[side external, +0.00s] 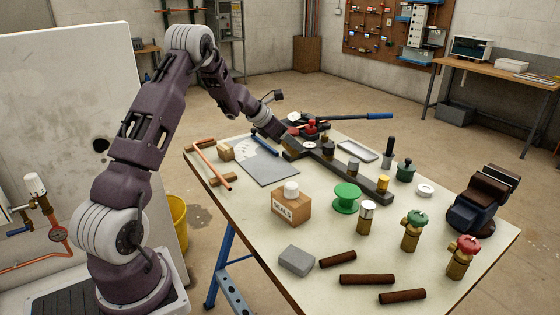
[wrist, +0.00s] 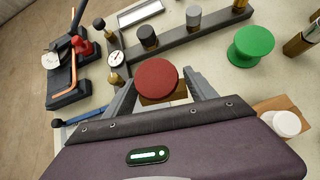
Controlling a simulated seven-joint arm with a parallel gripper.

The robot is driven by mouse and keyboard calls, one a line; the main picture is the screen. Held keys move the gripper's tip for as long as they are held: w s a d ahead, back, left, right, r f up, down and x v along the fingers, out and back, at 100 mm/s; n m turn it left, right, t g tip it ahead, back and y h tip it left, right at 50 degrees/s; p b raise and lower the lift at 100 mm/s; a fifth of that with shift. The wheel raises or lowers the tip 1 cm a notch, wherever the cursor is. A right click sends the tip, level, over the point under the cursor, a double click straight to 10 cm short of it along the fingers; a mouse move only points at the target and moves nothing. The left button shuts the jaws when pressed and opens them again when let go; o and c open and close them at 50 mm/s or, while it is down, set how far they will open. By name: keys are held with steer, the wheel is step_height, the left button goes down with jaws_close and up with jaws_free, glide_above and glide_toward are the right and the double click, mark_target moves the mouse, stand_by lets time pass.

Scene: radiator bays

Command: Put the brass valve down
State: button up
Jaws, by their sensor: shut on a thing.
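In the wrist view a brass valve (wrist: 165,97) with a round dark-red top (wrist: 157,80) sits between my fingers. My gripper (wrist: 163,97) is shut on it. The bar carries black, grey and brass-yellow caps, the black one (wrist: 148,37) nearest the held valve. I cannot tell whether the valve's base touches anything.
A gauge (wrist: 116,58) and a press with a red knob (wrist: 84,46) stand close to my gripper. A green spool (side external: 346,197), a seals box (side external: 291,208), and valves with green (side external: 411,230) and red (side external: 462,258) tops stand nearer the front. A grey sheet (side external: 268,168) lies flat.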

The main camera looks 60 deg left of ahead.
steer(key=s+a+n, duration=0.1)
steer(key=s+a, duration=0.2)
steer(key=a, duration=0.4)
steer(key=s+a+n, duration=0.1)
steer(key=s+a, duration=0.2)
steer(key=a, duration=0.4)
steer(key=f, duration=0.6)
steer(key=a+f, duration=0.1)
steer(key=f, duration=0.2)
steer(key=shift+f, duration=0.3)
steer(key=shift+f, duration=0.15)
steer(key=o, duration=1.8)
